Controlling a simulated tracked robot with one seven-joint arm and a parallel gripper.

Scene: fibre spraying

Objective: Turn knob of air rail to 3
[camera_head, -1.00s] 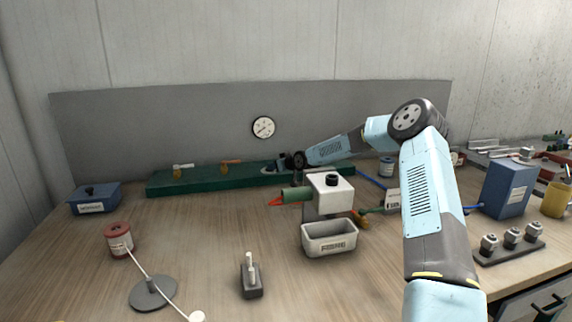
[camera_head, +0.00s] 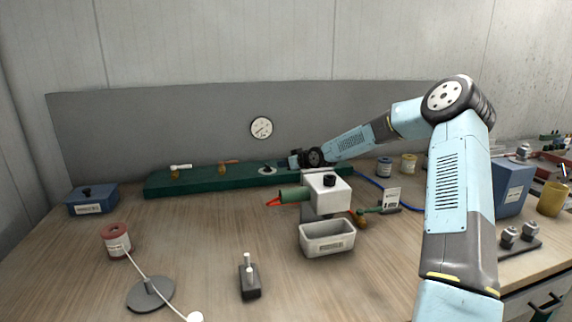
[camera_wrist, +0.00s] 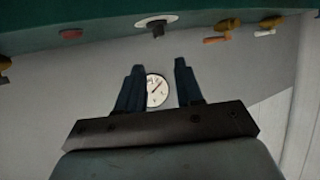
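The air rail is a long dark green bar (camera_head: 205,182) on the back of the bench, also along the top of the wrist view (camera_wrist: 100,32). A dark knob on a pale round plate (camera_head: 267,169) sits on the rail; it also shows in the wrist view (camera_wrist: 156,27). My gripper (camera_head: 286,162) is just right of the knob in the head view. In the wrist view its two blue fingers (camera_wrist: 158,66) stand apart with nothing between them, and the knob lies beyond their tips. I cannot read the knob's setting. A round gauge (camera_head: 261,128) hangs on the grey panel behind.
Valves with white (camera_head: 180,167) and orange (camera_head: 229,163) handles are on the rail left of the knob. A white box with a green-red nozzle (camera_head: 328,190) and a grey bin (camera_head: 327,240) stand in front of the rail.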

